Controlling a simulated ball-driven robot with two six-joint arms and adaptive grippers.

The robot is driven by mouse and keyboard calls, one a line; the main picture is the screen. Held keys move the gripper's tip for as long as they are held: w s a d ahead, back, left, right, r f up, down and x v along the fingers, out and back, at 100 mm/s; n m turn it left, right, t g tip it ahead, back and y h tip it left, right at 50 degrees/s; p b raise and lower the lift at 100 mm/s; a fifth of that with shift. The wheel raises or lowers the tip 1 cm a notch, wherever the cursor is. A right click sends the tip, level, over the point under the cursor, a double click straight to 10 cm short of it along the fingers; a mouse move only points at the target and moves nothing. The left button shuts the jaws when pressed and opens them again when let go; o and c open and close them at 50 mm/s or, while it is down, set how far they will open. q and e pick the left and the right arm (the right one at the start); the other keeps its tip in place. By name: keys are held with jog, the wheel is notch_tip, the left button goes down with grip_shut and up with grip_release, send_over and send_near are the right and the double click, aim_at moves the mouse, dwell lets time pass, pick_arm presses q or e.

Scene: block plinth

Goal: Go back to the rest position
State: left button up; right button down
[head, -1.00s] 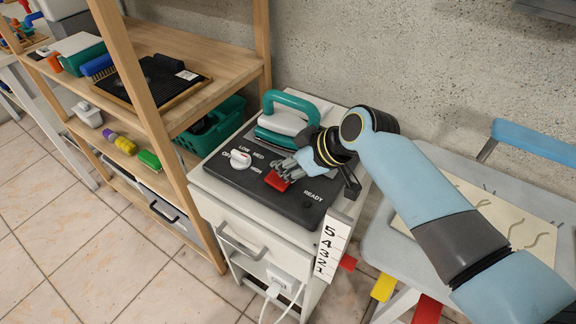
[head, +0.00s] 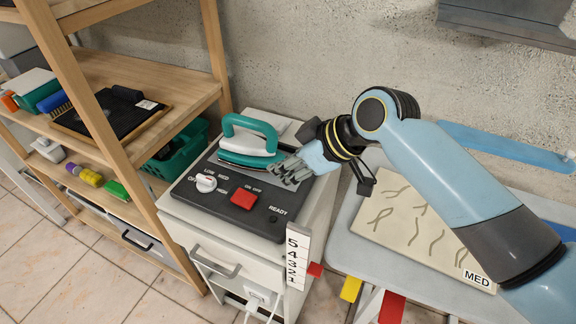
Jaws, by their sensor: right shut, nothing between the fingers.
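My right gripper (head: 290,171) is shut and empty. It hangs above the right side of the dark control panel, its fingers pointing left, close to the iron. My right arm comes in from the right edge. The panel (head: 222,200) lies on a white cabinet and carries a white knob (head: 206,183) and a red switch (head: 244,200). The iron (head: 248,143), with a green handle, stands at the back of the panel. My left gripper is not in view.
A wooden shelf (head: 190,95) with trays, brushes and a green basket (head: 182,155) stands at left. An ironing board (head: 345,240) with a marked cloth (head: 415,225) lies at right under my arm. A concrete wall (head: 330,50) is behind. Tiled floor shows at lower left.

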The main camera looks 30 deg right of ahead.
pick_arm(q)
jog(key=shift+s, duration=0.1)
pick_arm(e)
jog(key=shift+s+d+r, duration=0.2)
jog(key=shift+s+r, duration=0.05)
jog(key=shift+r, duration=0.05)
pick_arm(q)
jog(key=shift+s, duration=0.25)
